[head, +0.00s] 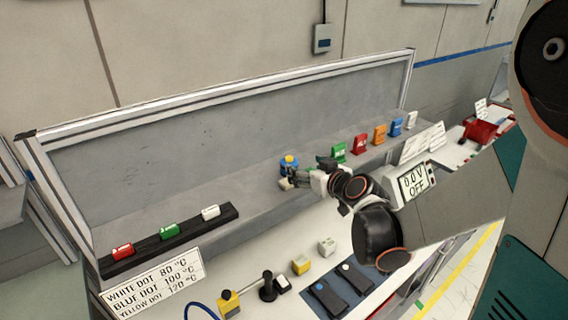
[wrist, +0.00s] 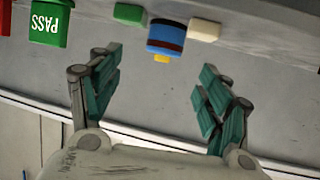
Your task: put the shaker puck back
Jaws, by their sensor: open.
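A blue cylinder with a dark red band and a yellow end, which looks like the shaker puck (head: 289,162), stands on the grey ledge beside my gripper (head: 298,178). In the wrist view the puck (wrist: 166,36) is beyond the fingertips and roughly between them, apart from both. My gripper (wrist: 162,62) is open and empty, its teal finger pads spread wide. A green block (wrist: 129,14) and a white block (wrist: 205,30) flank the puck in that view. My gripper partly hides that area in the head view.
A green PASS tag (wrist: 50,24) stands left in the wrist view. In the head view, a black rack (head: 175,238) with red, green and white blocks lies left. Coloured tags, including a red one (head: 360,144), stand right. Yellow (head: 300,264) and white cubes (head: 327,247) sit below.

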